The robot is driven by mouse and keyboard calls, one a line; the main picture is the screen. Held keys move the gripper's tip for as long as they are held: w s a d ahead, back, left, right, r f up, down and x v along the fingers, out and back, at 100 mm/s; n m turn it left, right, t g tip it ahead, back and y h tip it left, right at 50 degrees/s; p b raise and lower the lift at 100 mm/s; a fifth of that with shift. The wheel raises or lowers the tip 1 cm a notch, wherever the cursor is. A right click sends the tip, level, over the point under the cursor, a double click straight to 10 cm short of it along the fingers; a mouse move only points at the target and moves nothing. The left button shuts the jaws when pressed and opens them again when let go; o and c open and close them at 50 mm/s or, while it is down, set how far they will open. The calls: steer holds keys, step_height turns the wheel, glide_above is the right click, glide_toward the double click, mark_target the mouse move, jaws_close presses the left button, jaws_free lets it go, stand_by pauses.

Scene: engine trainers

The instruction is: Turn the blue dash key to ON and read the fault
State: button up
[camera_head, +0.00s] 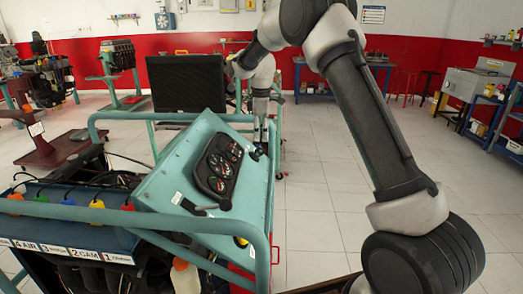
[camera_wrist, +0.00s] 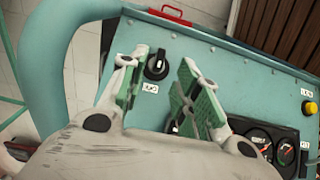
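A black rotary switch (camera_wrist: 157,65) with a white label below it sits on the teal dash panel (camera_wrist: 230,75). It is the only key-like part I can make out, and it looks black, not blue. My gripper (camera_wrist: 162,60) is open and empty, with green-padded fingers on either side of the switch in the wrist view. I cannot tell whether they touch it.
A dark screen (camera_head: 187,83) stands behind the panel. Teal tube rails (camera_head: 200,222) surround the trainer. Labelled coloured caps (camera_head: 68,200) are at left. Floor (camera_head: 325,185) to the right is clear.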

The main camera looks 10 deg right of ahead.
mark_target(262, 149)
step_height(262, 149, down, 7)
steer(key=shift+f, duration=0.1)
stand_by(0.3)
steer(key=c, duration=0.7)
steer(key=shift+m, duration=0.3)
steer(key=m+g+y, duration=0.1)
steer(key=m+g, duration=0.1)
steer(key=shift+m+g, duration=0.3)
steer(key=shift+m+g+y, duration=0.7)
steer(key=shift+m, duration=0.4)
